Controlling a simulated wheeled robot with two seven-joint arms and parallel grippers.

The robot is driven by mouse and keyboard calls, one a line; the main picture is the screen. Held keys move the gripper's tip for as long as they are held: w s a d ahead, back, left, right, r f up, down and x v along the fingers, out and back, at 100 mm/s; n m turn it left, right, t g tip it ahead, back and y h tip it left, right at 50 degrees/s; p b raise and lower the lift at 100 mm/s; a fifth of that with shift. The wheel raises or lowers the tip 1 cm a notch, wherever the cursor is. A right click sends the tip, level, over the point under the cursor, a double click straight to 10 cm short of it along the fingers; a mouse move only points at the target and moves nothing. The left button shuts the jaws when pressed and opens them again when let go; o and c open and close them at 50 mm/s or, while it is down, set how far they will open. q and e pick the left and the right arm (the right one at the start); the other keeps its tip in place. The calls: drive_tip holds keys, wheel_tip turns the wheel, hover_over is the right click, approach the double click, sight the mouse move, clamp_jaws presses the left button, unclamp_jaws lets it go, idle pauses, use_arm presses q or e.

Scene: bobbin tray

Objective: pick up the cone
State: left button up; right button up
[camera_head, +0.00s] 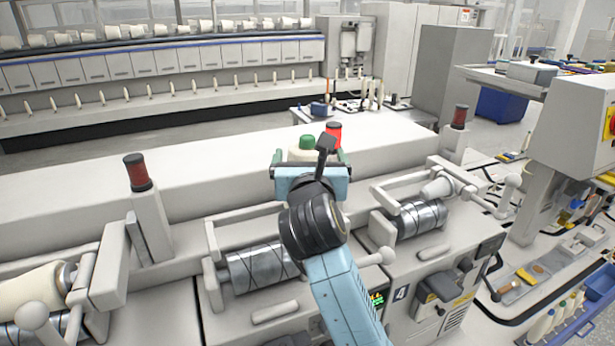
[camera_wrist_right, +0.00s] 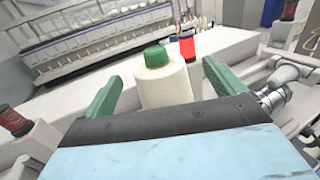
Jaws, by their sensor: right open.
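A cream yarn cone (camera_wrist_right: 165,82) with a green top stands upright in the middle of the right wrist view. In the head view its green top and upper part (camera_head: 302,155) show just beyond my right gripper, and the rest is hidden behind it. My right gripper (camera_wrist_right: 158,88) is open, with a green finger on each side of the cone. I see clear gaps between the fingers and the cone, so it is not gripped. In the head view the right gripper (camera_head: 311,165) is seen from behind over the machine. My left gripper is not in view.
A red lamp (camera_head: 334,134) stands close behind the cone, right of it. Other red lamps (camera_head: 137,172) rise from the machine at left and right. Grooved metal drums (camera_head: 258,267) lie below my arm. A long white machine top (camera_head: 75,200) stretches to the left.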

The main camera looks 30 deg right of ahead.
sight(307, 149)
drive_tip(key=shift+p+x, duration=0.6)
drive_tip(key=shift+x, duration=2.15)
drive_tip(key=shift+a, duration=0.15)
drive_tip(key=shift+r, duration=0.1)
drive_tip(key=c, duration=1.6)
